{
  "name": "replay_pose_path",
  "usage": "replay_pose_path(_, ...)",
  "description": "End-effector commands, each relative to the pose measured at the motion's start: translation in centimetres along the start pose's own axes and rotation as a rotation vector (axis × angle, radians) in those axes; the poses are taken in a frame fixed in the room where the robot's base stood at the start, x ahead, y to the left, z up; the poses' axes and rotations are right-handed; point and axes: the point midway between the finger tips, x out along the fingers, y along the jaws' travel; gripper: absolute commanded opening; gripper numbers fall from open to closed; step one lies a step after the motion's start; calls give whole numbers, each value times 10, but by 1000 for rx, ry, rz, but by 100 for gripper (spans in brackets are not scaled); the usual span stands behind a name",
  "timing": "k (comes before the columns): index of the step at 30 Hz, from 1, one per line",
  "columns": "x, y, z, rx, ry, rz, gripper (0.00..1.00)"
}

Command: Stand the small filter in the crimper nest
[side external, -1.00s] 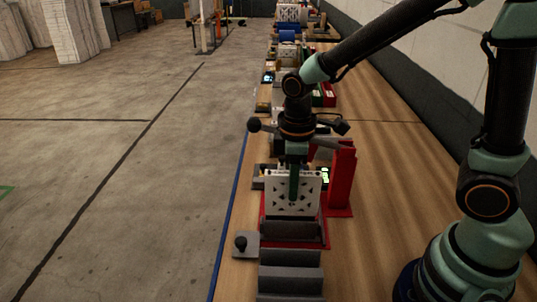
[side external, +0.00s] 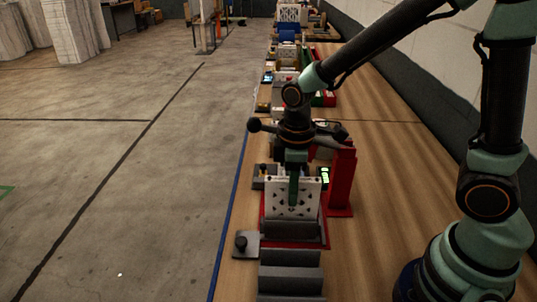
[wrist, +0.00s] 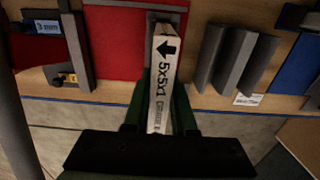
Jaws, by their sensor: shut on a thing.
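My gripper (side external: 293,192) is shut on the small filter (side external: 310,196), a thin white panel with a perforated face. I see it upright in the side view, over the red base of the crimper (side external: 340,212). A red post (side external: 342,180) stands to its right. In the wrist view, the filter's narrow edge (wrist: 163,75) shows a black arrow and "5x5x1" between my green fingers, above a red surface (wrist: 115,45). A grey block (side external: 292,229) hides the filter's lower edge in the side view, so I cannot tell whether it touches the nest.
Grey angled blocks (side external: 290,278) stand in front of the crimper. A grey plate with a black knob (side external: 241,243) sits to the left, near the bench's blue edge. Several devices crowd the bench behind. Bare wood (side external: 385,180) lies to the right.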

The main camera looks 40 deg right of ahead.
Motion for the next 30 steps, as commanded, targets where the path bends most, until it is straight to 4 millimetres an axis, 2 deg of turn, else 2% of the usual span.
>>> replay_pose_path(30, 24, 0, 0, 0, 0, 0, 0)
